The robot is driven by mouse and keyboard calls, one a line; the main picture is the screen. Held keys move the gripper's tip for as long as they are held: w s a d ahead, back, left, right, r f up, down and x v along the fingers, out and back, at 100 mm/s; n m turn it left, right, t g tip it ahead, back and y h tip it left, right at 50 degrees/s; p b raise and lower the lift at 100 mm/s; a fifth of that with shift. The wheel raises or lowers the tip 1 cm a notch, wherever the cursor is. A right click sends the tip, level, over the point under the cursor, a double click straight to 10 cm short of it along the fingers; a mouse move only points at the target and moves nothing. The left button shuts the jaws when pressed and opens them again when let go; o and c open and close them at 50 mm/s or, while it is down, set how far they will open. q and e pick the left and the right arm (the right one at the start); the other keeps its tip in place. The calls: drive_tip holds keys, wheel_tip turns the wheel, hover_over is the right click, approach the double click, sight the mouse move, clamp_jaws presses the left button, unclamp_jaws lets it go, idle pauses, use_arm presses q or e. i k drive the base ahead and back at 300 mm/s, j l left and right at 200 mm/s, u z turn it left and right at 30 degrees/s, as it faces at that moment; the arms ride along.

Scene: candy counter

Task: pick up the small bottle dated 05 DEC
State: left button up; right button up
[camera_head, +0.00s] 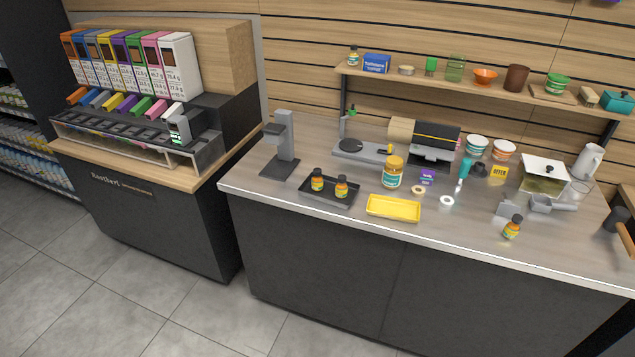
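Small amber bottles with dark caps and coloured labels stand in several places. Two are in the black tray (328,203) on the counter: a left one (317,181) and a right one (341,188). Another small bottle (512,228) stands alone near the front edge at the right. The labels are too small for me to read any date, so I cannot tell which is dated 05 DEC. Neither of my grippers is in view.
A yellow tray (393,215) and a large jar (392,173) are right of the black tray. A grey stand (282,150) is behind it on the left. Rolls of tape, a scoop (541,204) and a glass-sided box (543,177) crowd the right. The front strip is mostly clear.

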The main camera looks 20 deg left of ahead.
sight(316, 180)
drive_tip(key=i+j, duration=0.15)
drive_tip(key=j, duration=0.25)
drive_tip(key=i+j, duration=0.15)
drive_tip(key=j, duration=0.2)
drive_tip(key=i+j+z, duration=0.1)
drive_tip(key=j, duration=0.3)
drive_tip(key=i+j, duration=0.15)
drive_tip(key=j, duration=0.2)
drive_tip(key=i+j, duration=0.15)
drive_tip(key=j, duration=0.25)
drive_tip(key=i+j+z, duration=0.1)
drive_tip(key=j, duration=0.3)
